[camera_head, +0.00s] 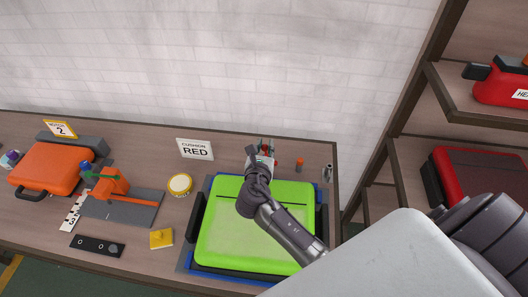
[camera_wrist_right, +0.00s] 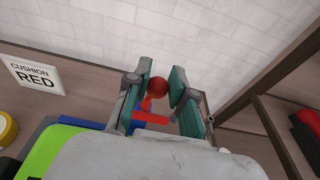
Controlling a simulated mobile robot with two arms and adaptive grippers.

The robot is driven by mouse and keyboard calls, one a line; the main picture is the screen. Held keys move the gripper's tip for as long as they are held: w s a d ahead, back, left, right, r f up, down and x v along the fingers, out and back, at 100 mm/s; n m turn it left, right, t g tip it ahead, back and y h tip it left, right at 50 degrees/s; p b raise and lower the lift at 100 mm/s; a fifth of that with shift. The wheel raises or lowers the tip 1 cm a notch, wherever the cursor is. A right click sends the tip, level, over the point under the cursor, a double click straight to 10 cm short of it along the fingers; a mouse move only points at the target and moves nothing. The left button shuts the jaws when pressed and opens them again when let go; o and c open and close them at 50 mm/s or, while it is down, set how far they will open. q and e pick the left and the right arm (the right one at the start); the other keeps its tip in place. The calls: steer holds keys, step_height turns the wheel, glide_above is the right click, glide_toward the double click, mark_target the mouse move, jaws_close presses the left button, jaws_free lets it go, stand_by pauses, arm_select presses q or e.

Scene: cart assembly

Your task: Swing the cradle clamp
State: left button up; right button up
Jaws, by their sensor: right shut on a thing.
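The cradle clamp shows in the right wrist view as a red ball knob (camera_wrist_right: 158,88) on a red arm (camera_wrist_right: 147,105), with a blue part below it. My right gripper (camera_head: 262,152) reaches over the green case (camera_head: 255,232) to its back edge. In the right wrist view my right gripper (camera_wrist_right: 160,92) has its two teal-padded fingers on either side of the knob, shut on it. In the head view the clamp is mostly hidden behind the gripper. The green case lies flat in a blue cradle (camera_head: 211,183) with black side bars. My left gripper is not in view.
A small orange peg (camera_head: 300,163) and a grey metal piece (camera_head: 328,173) stand right of the clamp. A "CUSHION RED" sign (camera_head: 195,149) and a yellow tape roll (camera_head: 179,185) are to the left. Farther left is an orange case (camera_head: 45,168). A shelf (camera_head: 470,105) with red cases stands at right.

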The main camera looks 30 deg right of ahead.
steer(key=shift+w+d+r, duration=0.5)
steer(key=shift+w+d, duration=0.1)
steer(key=shift+w, duration=0.2)
steer(key=o, duration=0.9)
steer(key=shift+f, duration=0.1)
